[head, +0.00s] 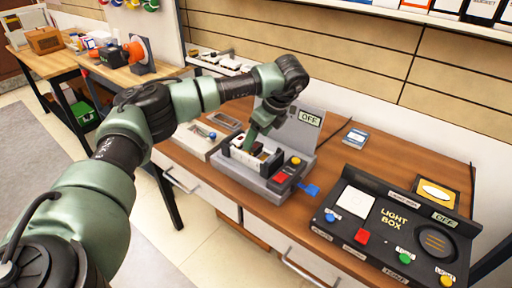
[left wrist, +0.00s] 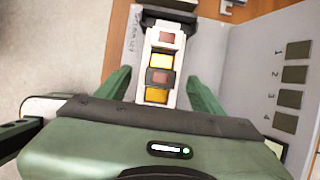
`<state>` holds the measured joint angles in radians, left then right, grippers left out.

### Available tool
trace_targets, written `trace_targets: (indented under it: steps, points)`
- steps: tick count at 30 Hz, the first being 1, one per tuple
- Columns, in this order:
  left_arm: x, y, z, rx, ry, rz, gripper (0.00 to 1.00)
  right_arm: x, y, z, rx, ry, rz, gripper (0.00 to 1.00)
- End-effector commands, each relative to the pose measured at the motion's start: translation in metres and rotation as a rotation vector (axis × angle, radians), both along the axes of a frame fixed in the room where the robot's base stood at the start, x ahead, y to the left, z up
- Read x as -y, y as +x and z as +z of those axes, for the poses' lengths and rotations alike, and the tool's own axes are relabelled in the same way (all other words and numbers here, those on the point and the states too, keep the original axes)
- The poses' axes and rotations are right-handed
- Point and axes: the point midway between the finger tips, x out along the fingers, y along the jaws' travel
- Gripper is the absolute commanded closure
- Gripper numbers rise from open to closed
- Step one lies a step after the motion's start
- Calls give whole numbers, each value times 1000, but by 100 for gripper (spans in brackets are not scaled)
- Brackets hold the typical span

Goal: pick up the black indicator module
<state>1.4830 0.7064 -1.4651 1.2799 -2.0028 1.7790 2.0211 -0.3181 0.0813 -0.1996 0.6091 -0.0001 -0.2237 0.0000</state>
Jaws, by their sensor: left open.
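My left gripper (head: 252,138) is open and points down into the grey station (head: 297,136) with the OFF display. In the left wrist view its two green fingers stand apart on either side of a white strip (left wrist: 149,60) with red and yellow squares, and show no contact with it. In the head view, a white and black part (head: 243,158) lies in the station's tray beneath the gripper, partly hidden by it. I cannot tell which part is the black indicator module. My right gripper is not in view.
The station has a red button (head: 281,178) and a yellow knob (head: 295,161) at its right. A black light box (head: 395,222) stands farther right. A blue and white card (head: 355,138) lies behind on the wooden counter. Four numbered dark squares (left wrist: 293,74) show on the grey panel.

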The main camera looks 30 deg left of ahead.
Motion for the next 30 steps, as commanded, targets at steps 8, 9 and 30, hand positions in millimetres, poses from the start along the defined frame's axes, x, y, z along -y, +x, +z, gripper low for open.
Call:
trace_targets:
  steps: [8,9,30]
  points:
    - [-10,0,-29,-1,-1,-1,33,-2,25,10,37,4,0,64]
    - [-11,0,-30,-1,-2,-1,33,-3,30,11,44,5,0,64]
    - [-10,1,-29,0,-2,-2,98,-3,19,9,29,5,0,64]
